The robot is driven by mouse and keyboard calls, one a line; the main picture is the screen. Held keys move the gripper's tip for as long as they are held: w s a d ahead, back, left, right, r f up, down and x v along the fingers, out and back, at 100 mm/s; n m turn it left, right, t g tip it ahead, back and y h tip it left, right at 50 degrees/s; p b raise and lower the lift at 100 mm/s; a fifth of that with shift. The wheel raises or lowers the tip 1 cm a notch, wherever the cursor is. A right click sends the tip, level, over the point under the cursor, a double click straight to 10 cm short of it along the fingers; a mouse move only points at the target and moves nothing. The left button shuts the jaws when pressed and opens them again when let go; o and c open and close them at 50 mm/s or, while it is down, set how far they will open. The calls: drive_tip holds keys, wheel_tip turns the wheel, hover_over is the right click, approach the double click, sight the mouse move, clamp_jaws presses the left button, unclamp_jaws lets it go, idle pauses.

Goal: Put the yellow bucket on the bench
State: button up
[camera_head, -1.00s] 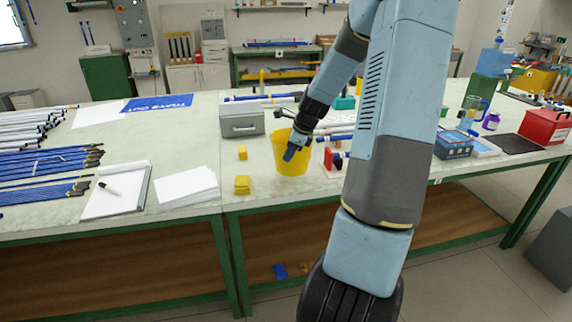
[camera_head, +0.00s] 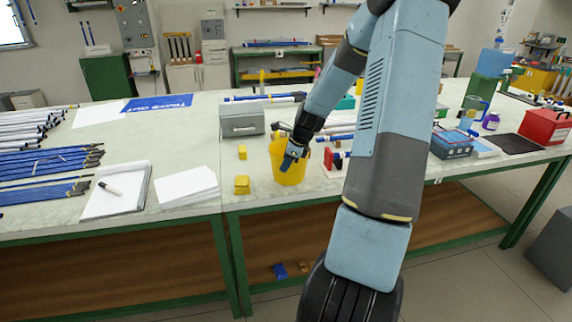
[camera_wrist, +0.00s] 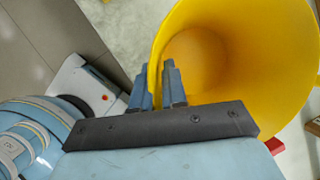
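The yellow bucket (camera_head: 284,170) is over the front part of the bench (camera_head: 330,190), open end up. In the head view I cannot tell whether its base touches the bench top. In the wrist view, the rim and wall of the bucket (camera_wrist: 235,60) pass between the two fingers of my gripper (camera_wrist: 157,72), one finger inside and one outside. The fingers are shut on the wall. The inside of the bucket looks empty where it shows.
A grey metal box (camera_head: 242,121) stands behind and left of the bucket. Two yellow blocks (camera_head: 242,184) lie to its left. A red part (camera_head: 333,159) is close on its right. White paper (camera_head: 188,186) lies further left. The bench's front edge is near.

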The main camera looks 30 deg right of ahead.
drive_tip(key=o, duration=0.3)
drive_tip(key=shift+o, duration=0.2)
drive_tip(key=shift+r, duration=0.15)
drive_tip(key=v, duration=1.1)
drive_tip(key=s+a+r+n+h, duration=0.3)
drive_tip(key=s+a+r+n, duration=0.9)
drive_tip(key=a, duration=0.3)
drive_tip(key=s+a+r+n+t, duration=0.1)
drive_tip(key=s+a+r+n, duration=0.1)
drive_tip(key=s+n, duration=0.4)
drive_tip(key=s+a+r+n+t, duration=0.1)
drive_tip(key=s+a+r+n, duration=0.2)
drive_tip(key=s+n, duration=0.4)
drive_tip(key=shift+s+a, duration=0.35)
drive_tip(key=shift+s, duration=0.55)
